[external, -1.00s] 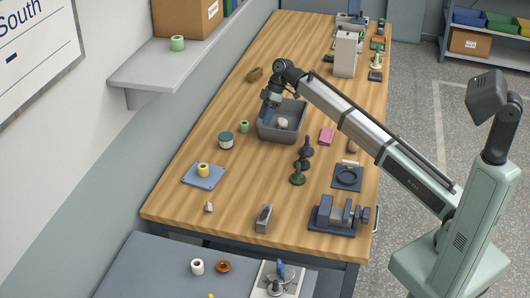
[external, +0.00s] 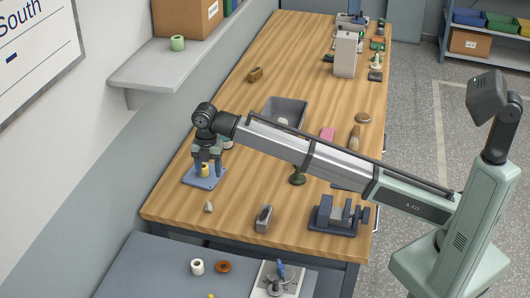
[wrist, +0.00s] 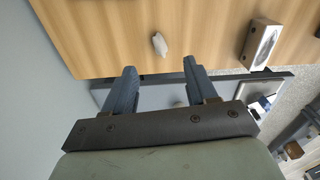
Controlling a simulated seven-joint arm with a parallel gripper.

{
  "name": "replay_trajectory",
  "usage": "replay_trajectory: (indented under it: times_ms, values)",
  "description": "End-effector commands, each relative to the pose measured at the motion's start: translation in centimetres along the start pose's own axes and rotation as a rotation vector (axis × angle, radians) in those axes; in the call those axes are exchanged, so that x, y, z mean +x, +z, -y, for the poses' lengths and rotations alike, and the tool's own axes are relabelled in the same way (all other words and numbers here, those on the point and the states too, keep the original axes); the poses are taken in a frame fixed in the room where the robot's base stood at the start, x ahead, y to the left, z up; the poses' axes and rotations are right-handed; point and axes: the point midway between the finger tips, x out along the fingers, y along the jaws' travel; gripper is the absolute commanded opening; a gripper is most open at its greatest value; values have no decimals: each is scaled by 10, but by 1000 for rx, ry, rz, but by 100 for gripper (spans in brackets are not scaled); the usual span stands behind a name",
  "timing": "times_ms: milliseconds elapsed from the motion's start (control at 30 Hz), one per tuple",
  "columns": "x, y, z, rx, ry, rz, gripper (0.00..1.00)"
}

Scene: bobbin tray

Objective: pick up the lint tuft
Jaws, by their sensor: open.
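A small pale, pointed lump (external: 208,207), which looks like lint, lies on the wooden table near its front left edge. It also shows in the wrist view (wrist: 159,43), beyond the fingertips and roughly in line with the gap between them. Another whitish lump (external: 283,122) lies in the grey bin; I cannot tell for sure which is the lint tuft. My gripper (external: 207,164) points down over the blue tray, behind the pale lump and apart from it. In the wrist view the fingers (wrist: 160,66) are spread with nothing held between them.
The blue tray (external: 197,181) with a yellow bobbin (external: 205,171) is just below my gripper. A grey block (external: 264,218) stands right of the pale lump, with a vise (external: 338,215) farther right. The grey bin (external: 296,103) is behind my arm. Table around the lump is clear.

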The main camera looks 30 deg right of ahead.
Motion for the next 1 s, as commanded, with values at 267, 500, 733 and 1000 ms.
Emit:
replay_trajectory:
  times_ms: [267,500,733,1000]
  values:
    - [0,-31,-1,-88,-8,30,57]
    - [26,-29,0,-87,-10,29,57]
    - [65,-28,0,-86,-9,29,57]
    - [86,-27,-1,-86,-8,28,57]
